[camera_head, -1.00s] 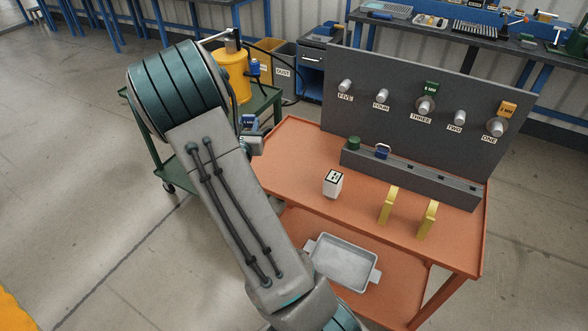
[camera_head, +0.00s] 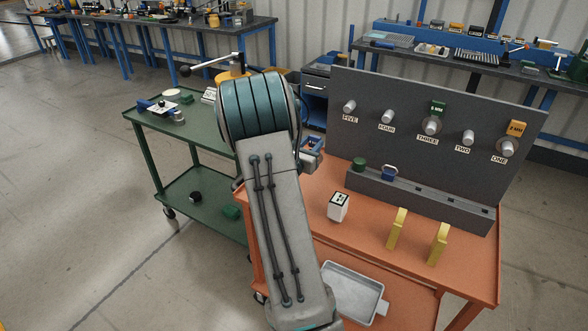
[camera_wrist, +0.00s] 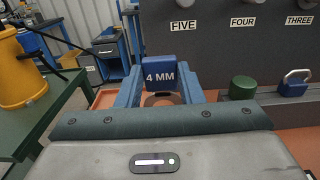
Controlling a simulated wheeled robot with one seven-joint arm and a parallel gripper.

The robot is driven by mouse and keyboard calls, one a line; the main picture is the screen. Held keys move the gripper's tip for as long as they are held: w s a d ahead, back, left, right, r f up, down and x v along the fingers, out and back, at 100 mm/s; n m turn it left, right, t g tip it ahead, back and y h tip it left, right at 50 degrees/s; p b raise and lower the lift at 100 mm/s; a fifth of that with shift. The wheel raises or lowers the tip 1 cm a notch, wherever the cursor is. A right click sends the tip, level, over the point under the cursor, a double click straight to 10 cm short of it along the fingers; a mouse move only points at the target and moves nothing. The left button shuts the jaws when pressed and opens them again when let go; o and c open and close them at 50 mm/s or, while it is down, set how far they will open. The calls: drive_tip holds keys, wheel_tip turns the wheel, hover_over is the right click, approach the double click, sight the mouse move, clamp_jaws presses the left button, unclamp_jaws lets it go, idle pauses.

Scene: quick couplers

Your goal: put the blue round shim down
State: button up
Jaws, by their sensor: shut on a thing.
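The blue round shim (camera_wrist: 165,73), with a block marked "4 MM", is between the two blue fingers of my gripper (camera_wrist: 160,92) in the wrist view. My gripper is shut on it. A dark round part shows just below the block, partly hidden. In the head view my gripper (camera_head: 312,156) is beside the left end of the upright grey board (camera_head: 400,150), above the far left part of the orange cart (camera_head: 375,237). My arm hides much of that corner. The shim is small and hard to make out there.
A grey rail (camera_head: 430,198) holds a green cylinder (camera_head: 359,164) and a blue padlock-like piece (camera_head: 389,173). A white block (camera_head: 338,207) and yellow stands (camera_head: 397,229) stand in front.

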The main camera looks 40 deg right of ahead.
drive_tip(key=shift+w+a+f, duration=0.35)
drive_tip(key=shift+a+f, duration=0.4)
drive_tip(key=shift+f, duration=0.4)
drive_tip(key=shift+w+a+f, duration=0.3)
drive_tip(key=shift+a+f, duration=0.5)
drive_tip(key=shift+f, duration=0.4)
drive_tip(key=shift+w+a+f, duration=0.35)
drive_tip(key=shift+a+f, duration=0.4)
drive_tip(key=shift+f, duration=0.4)
drive_tip(key=shift+f, duration=0.2)
drive_tip(key=o, duration=1.1)
drive_tip(key=shift+c, duration=0.2)
